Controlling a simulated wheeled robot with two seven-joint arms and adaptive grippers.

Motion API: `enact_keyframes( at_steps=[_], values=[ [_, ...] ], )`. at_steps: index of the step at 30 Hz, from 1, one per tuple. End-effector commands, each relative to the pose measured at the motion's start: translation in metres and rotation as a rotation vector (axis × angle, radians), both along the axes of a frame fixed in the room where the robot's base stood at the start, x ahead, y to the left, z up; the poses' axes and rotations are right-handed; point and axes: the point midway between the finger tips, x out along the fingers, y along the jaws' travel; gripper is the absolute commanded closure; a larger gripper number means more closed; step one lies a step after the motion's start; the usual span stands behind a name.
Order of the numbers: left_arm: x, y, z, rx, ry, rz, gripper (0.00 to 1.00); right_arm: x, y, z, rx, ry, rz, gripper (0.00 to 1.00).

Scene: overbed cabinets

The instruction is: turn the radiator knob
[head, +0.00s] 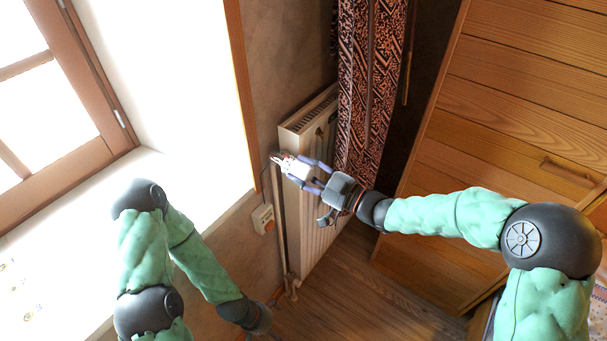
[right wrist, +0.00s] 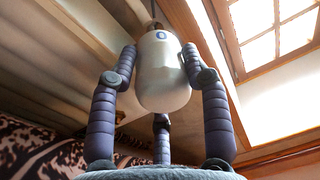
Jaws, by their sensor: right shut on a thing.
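The radiator knob (head: 287,160) is a small white head at the upper left corner of the white radiator (head: 309,215). My right gripper (head: 303,171) reaches it from the right and is shut on it. In the right wrist view the knob (right wrist: 163,78) is a rounded white body with a small blue mark, held between two dark segmented fingers, with a third finger below. The fingertips lie against its sides.
A patterned curtain (head: 368,80) hangs beside the radiator, close to my right gripper. A wooden cabinet (head: 500,110) stands to the right. A window (head: 50,100) with a pale sill is at the left. A small beige box (head: 262,219) sits on the wall.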

Motion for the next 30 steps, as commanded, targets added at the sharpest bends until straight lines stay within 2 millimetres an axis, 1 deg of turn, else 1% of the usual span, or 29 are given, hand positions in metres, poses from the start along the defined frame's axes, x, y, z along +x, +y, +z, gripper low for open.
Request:
enact_keyframes(
  at_steps=[7, 21, 22, 24, 30],
  values=[
    [0.0000, -0.0001, -0.0037, 0.000, 0.000, 0.000, 0.00, 0.0002, 0.0000, 0.0014, -0.036, -0.055, 0.001, 0.85],
    [0.0001, 0.0000, -0.0039, 0.000, 0.000, 0.000, 0.00, -0.0001, 0.0002, 0.0016, -0.043, -0.064, 0.001, 0.85],
    [0.0000, 0.0000, -0.0039, 0.000, 0.000, 0.000, 0.00, -0.0001, 0.0002, 0.0016, -0.043, -0.064, 0.001, 0.47],
    [0.0000, 0.0000, -0.0039, 0.000, 0.000, 0.000, 0.00, -0.0001, 0.0002, 0.0015, -0.044, -0.064, 0.001, 0.31],
    [0.0001, 0.0000, -0.0039, 0.000, 0.000, 0.000, 0.00, -0.0001, 0.0001, 0.0007, -0.044, -0.061, 0.001, 0.31]
  ],
)
